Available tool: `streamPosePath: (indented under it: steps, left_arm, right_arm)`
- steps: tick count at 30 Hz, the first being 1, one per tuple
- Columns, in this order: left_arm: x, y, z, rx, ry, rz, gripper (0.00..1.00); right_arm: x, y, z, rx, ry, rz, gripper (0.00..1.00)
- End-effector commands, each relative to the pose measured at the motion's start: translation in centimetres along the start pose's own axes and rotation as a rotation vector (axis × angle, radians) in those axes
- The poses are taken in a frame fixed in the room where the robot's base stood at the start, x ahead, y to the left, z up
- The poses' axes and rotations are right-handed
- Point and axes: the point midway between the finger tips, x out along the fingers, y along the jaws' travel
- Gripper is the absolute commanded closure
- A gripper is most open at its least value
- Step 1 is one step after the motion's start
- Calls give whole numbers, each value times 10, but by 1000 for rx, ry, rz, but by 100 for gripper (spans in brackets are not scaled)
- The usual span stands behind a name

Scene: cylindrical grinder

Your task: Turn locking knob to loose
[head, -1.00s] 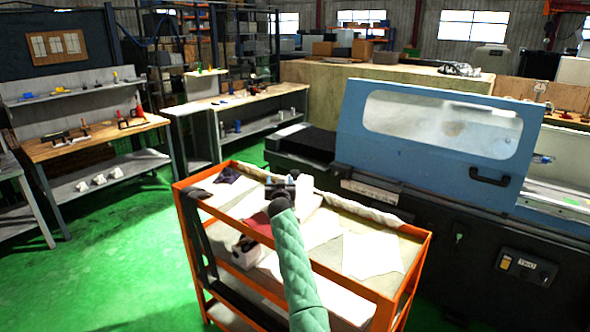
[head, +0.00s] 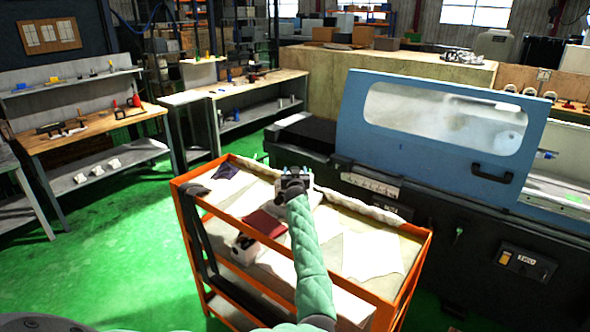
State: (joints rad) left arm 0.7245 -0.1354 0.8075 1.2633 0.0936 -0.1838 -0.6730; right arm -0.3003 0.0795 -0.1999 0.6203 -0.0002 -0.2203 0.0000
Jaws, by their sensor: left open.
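The cylindrical grinder (head: 400,215) stands at the right, with a blue sliding guard (head: 450,150) that has a window and a black handle. I cannot make out the locking knob in this view. My left gripper (head: 293,172) is at the end of a green quilted arm sleeve. It appears over the far edge of the orange cart, apart from the grinder's front. It is open, and I see nothing held in it. My right gripper is not in view.
An orange cart (head: 412,275) with pale cloths, a dark red cloth (head: 264,225) and a small white device (head: 245,249) on its lower level stands before the grinder. Workbenches (head: 95,130) line the left. Green floor (head: 110,240) is clear at the left.

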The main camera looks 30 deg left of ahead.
Motion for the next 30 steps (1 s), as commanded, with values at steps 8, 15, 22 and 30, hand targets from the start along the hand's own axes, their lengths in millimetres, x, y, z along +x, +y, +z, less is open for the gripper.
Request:
streamPosePath:
  steps: [8, 15, 22, 30]
  left_arm:
    - [5, -1, 0, 0, 1, -1, 39]
    - [5, -1, 0, 0, 1, -1, 65]
    - [5, 0, 0, 0, 1, -2, 83]
    - [5, 1, 0, -4, 0, -40, 83]
  right_arm:
    - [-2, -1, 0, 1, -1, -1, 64]
    - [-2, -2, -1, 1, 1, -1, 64]
    - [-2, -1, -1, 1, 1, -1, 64]
    - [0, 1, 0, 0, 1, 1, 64]
